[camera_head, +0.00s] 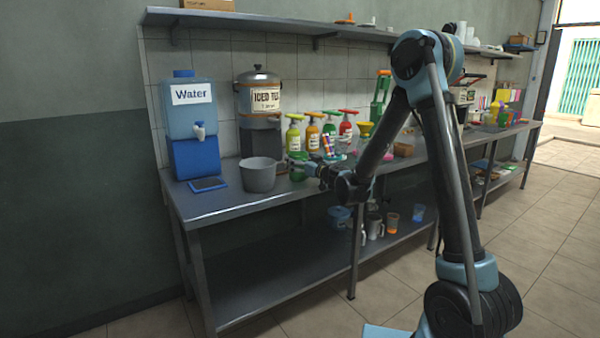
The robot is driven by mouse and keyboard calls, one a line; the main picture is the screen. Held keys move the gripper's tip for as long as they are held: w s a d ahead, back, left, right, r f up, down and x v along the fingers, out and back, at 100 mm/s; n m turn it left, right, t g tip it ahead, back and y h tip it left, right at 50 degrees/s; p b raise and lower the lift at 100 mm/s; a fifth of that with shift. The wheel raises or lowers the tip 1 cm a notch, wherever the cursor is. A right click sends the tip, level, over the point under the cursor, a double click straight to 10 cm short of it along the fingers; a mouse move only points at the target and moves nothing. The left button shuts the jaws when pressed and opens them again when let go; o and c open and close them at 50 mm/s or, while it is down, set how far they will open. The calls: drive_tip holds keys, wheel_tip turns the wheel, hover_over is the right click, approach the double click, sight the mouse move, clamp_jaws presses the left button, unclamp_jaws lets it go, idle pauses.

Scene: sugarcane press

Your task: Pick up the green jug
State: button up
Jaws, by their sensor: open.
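The green jug (297,174) appears as a small green vessel on the metal counter, just right of the grey pot. It is small in the picture and partly covered by my gripper. My gripper (300,162) is open and reaches in from the right, at the jug's upper part. I cannot tell whether the fingers are around the jug or only in front of it, or whether they touch it.
A grey pot (260,176) stands close on the left. A blue water dispenser (190,112) and an iced tea urn (260,120) stand behind it. Several pump bottles (312,136) line the wall. Cups (392,222) stand on the lower shelf.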

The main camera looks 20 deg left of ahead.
drive_tip(key=shift+w+a, duration=0.25)
drive_tip(key=shift+a, duration=0.05)
drive_tip(key=c, duration=1.6)
drive_tip(key=shift+r, duration=0.2)
drive_tip(key=shift+r, duration=4.7)
